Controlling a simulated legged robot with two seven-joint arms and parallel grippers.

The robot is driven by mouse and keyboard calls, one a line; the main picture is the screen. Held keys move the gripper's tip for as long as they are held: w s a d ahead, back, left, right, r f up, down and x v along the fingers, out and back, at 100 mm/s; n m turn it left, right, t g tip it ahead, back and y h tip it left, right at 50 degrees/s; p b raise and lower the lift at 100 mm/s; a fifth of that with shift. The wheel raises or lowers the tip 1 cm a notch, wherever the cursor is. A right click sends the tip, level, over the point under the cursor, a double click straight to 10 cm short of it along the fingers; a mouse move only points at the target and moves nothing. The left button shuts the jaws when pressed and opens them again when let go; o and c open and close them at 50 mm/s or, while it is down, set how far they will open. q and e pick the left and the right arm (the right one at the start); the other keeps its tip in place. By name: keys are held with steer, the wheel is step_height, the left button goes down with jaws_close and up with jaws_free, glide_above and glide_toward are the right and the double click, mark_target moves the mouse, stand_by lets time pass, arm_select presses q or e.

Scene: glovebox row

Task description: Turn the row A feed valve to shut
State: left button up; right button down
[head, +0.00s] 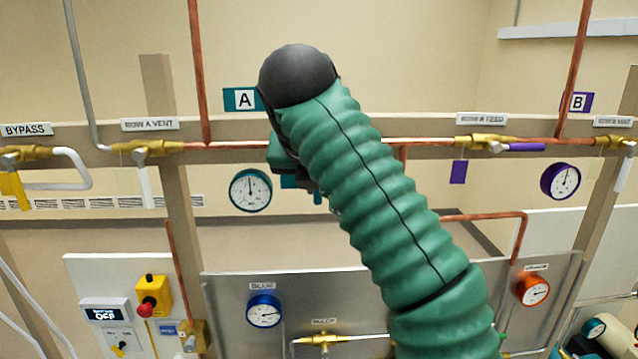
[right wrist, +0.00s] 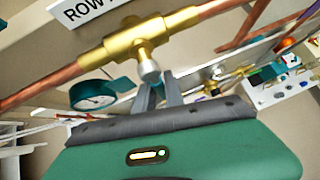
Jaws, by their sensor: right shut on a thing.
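The row A feed valve is a brass body (right wrist: 140,40) on a copper pipe in the right wrist view, under a partly cut-off "ROW" label (right wrist: 85,8). A silver stem (right wrist: 149,70) points from it toward my gripper. My right gripper (right wrist: 160,92) is shut at the valve's lever, just beyond the stem; the lever is mostly hidden between the fingers. In the head view my right arm covers the valve and gripper. A teal piece (head: 318,197), seemingly the lever's end, shows pointing down beside the arm. My left gripper is in neither view.
The teal-rimmed gauge (head: 250,190) hangs left of my arm, below the A sign (head: 245,99). The row A vent valve (head: 145,149) is further left. The row B feed valve (head: 487,143) with its purple lever is right. A grey panel (head: 225,310) stands below.

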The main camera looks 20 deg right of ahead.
steer(key=shift+a+f, duration=0.1)
steer(key=shift+f, duration=0.15)
steer(key=c, duration=1.5)
jaws_free()
steer(key=shift+o, duration=0.3)
steer(key=shift+r, duration=0.15)
steer(key=shift+a, duration=0.1)
steer(key=shift+r, duration=0.15)
steer(key=shift+s+a+r, duration=0.1)
steer(key=shift+s+r, duration=0.15)
steer(key=shift+r, duration=0.05)
steer(key=p+v, duration=0.6)
steer(key=v, duration=1)
steer(key=shift+a+p, duration=0.15)
steer(key=shift+p, duration=0.15)
